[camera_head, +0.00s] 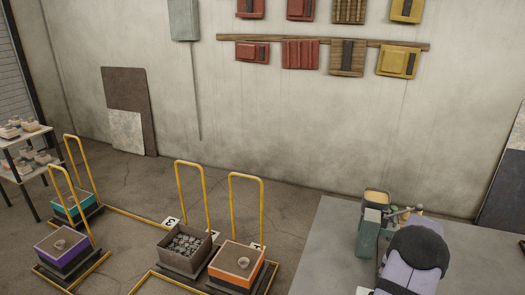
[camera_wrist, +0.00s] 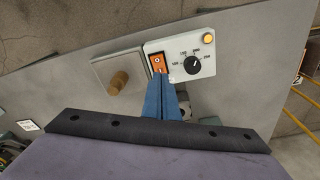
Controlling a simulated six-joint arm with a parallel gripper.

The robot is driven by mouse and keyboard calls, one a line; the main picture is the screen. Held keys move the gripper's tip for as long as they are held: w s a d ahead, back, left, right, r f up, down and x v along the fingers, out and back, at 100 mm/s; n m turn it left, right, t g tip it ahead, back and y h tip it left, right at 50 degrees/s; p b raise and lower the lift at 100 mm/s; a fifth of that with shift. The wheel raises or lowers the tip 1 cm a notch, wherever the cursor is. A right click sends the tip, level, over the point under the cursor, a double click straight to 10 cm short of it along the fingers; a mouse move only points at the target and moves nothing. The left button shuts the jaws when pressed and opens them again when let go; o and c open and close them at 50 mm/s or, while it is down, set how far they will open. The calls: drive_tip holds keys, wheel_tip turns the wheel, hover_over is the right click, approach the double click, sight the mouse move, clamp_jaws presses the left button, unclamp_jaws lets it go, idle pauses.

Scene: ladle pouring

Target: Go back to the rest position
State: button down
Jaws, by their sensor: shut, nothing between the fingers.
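In the wrist view my gripper (camera_wrist: 161,76) has its two blue fingers together with nothing between them. Its tips are at or just over the lower edge of an orange rocker switch (camera_wrist: 157,62) on a pale control panel (camera_wrist: 180,57). I cannot tell whether they touch it. The panel has a black dial (camera_wrist: 194,65) and a glowing amber lamp (camera_wrist: 208,40). In the head view my purple and black arm reaches over the table at the lower right, and my fingers are hidden there.
The grey table (camera_head: 335,240) bears a green furnace-like unit (camera_head: 367,238) beside my arm. A flat lid with a wooden knob (camera_wrist: 119,82) lies left of the panel. Yellow-railed carts carry an orange-banded mould (camera_head: 237,262), a purple-banded mould (camera_head: 62,246) and a box of grey pieces (camera_head: 185,245).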

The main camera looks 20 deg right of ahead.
drive_tip(key=s+a+f+n+g+y, duration=0.15)
drive_tip(key=s+a, duration=0.25)
drive_tip(key=a, duration=0.6)
drive_tip(key=s+a+f+n+g+y, duration=0.15)
drive_tip(key=s+a, duration=0.25)
drive_tip(key=a, duration=0.7)
drive_tip(key=w+a+r+n+t+h, duration=0.15)
drive_tip(key=a+r+n, duration=0.25)
drive_tip(key=a, duration=0.5)
drive_tip(key=w+a+r+n, duration=0.2)
drive_tip(key=a+r+n, duration=0.15)
drive_tip(key=a, duration=0.45)
drive_tip(key=w+a+r+n+t, duration=0.1)
drive_tip(key=a+r+n, duration=0.3)
drive_tip(key=a, duration=0.5)
wheel_tip(320, 180, down, 19)
drive_tip(key=m+b, duration=0.1)
drive_tip(key=b, duration=1.9)
drive_tip(key=shift+w+r, duration=0.1)
